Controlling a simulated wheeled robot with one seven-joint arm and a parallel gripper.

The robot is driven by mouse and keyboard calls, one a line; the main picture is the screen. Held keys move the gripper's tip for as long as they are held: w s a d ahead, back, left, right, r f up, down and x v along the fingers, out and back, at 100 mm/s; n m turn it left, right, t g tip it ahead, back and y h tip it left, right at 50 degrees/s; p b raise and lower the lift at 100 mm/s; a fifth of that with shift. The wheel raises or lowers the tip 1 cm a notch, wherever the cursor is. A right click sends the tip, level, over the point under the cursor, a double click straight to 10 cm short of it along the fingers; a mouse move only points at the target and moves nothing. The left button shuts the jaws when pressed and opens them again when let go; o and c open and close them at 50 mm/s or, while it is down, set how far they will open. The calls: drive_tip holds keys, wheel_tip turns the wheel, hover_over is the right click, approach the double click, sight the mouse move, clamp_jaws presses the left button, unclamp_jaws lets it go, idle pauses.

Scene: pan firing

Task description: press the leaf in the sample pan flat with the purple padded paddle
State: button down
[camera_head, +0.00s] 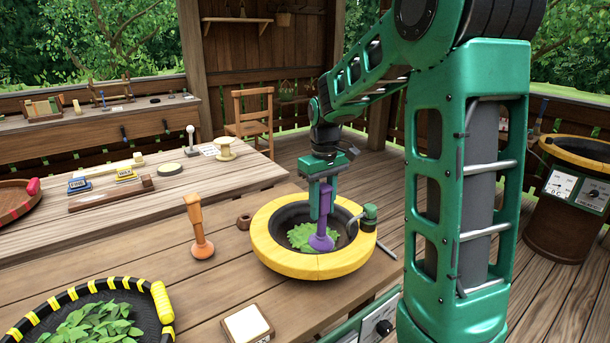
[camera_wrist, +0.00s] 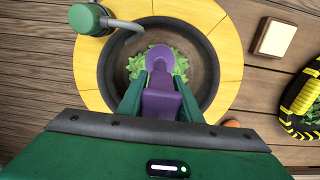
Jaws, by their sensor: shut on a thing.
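The sample pan is a dark round bowl with a wide yellow rim (camera_head: 277,262), set in the wooden table; it also shows in the wrist view (camera_wrist: 222,50). A green leaf (camera_head: 300,236) with a jagged edge lies on the pan's floor. My gripper (camera_head: 321,205) is shut on the handle of the purple paddle (camera_head: 322,240) and holds it upright over the pan. In the wrist view the paddle's round pad (camera_wrist: 162,56) covers the middle of the leaf (camera_wrist: 136,64). The pad appears to be at the leaf, but its underside is hidden.
A green knobbed fitting (camera_head: 370,213) sits on the rim's right side. An orange paddle (camera_head: 200,235) stands on the table left of the pan. A black-and-yellow basket of leaves (camera_head: 90,322) and a cream block (camera_head: 246,324) are nearer. Bare table lies between them.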

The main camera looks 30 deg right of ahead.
sight(323, 185)
drive_tip(key=r, duration=0.7)
drive_tip(key=shift+w, duration=0.2)
drive_tip(key=shift+r, duration=0.5)
drive_tip(key=shift+r, duration=1.7)
wheel_tip(323, 185, down, 11)
drive_tip(key=shift+f, duration=0.15)
